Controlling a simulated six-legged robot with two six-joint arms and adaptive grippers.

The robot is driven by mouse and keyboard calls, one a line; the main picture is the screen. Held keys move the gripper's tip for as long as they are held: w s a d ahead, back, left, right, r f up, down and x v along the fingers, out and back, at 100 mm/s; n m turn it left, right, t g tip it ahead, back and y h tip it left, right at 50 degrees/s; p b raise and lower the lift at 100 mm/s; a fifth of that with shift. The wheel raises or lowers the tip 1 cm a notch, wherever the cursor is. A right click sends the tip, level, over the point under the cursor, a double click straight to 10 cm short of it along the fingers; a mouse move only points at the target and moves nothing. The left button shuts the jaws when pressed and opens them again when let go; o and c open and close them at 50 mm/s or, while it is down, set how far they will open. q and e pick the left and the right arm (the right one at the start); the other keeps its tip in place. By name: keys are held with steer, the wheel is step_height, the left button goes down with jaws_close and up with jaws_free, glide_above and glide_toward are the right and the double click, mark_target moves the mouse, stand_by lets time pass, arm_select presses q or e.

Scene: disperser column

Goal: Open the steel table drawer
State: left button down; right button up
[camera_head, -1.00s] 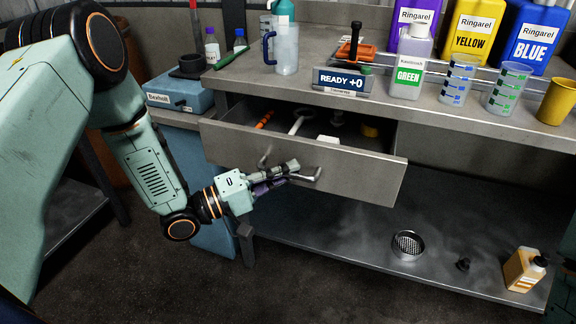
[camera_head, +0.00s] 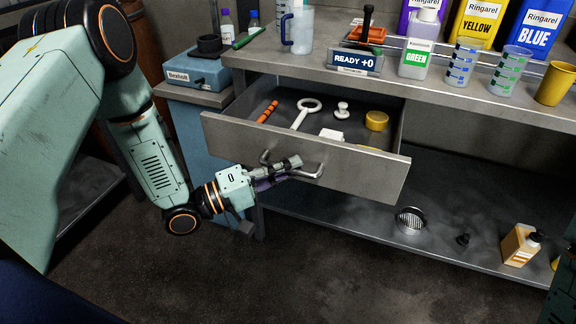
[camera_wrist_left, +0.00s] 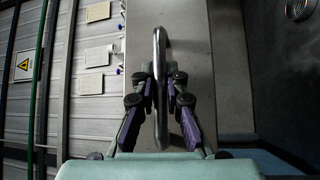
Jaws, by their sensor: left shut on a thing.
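The steel table drawer (camera_head: 350,168) stands pulled out from under the steel table, its inside showing. Its bar handle (camera_head: 312,171) is on the drawer front. My left gripper (camera_head: 293,165) is shut on the handle, in front of the drawer. In the left wrist view the handle (camera_wrist_left: 159,45) runs between the two fingers of the gripper (camera_wrist_left: 160,80). The fingers hide part of the handle in the head view. The right gripper is not in view.
In the drawer lie an orange item (camera_head: 268,111), a white ring-ended tool (camera_head: 305,112), a white knob (camera_head: 342,108) and a yellow round item (camera_head: 377,121). Bottles and cups, including a yellow cup (camera_head: 555,84), stand on the table. A lower shelf (camera_head: 375,215) lies beneath.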

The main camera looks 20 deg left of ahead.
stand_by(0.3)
arm_select(q)
steer(key=c, duration=1.7)
jaws_free()
steer(key=shift+w, duration=0.1)
steer(key=shift+o, duration=0.2)
steer(key=v, duration=1.2)
steer(key=shift+f, duration=0.1)
